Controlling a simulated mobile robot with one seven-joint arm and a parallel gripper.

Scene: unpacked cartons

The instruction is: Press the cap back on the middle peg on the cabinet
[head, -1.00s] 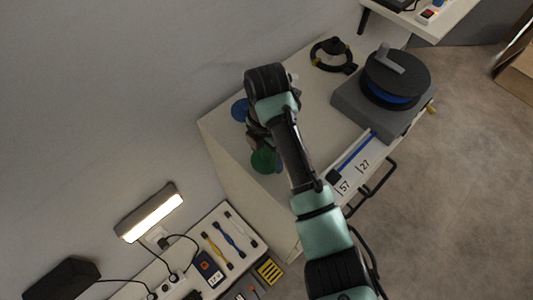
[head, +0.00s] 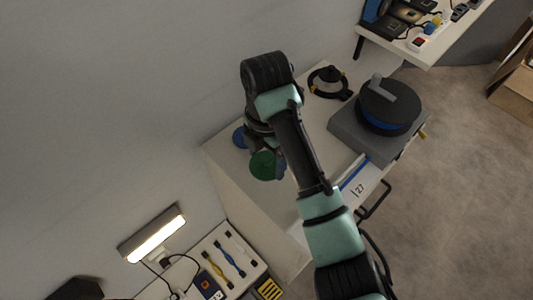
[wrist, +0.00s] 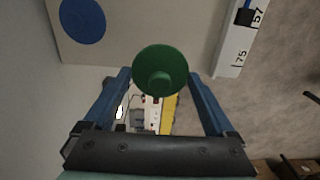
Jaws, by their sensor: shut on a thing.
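The cap is a round green disc with a small knob (wrist: 160,70). In the wrist view it sits between the two blue fingers of my gripper (wrist: 161,76), which is shut on it. The green cap also shows in the head view (head: 264,165), below my wrist and near the left part of the white cabinet top (head: 308,172). In the wrist view the cap overlaps the cabinet's edge. A blue disc (head: 240,137) is at the cabinet's left side, and in the wrist view (wrist: 83,20) it lies up and left of the cap. I cannot make out a bare middle peg.
A grey base with a black and blue wheel (head: 388,105) stands on the cabinet's right part, with a black ring-shaped fixture (head: 331,82) behind it. A lit lamp (head: 155,235) and a tool tray (head: 228,252) are at lower left. A wall is on the left.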

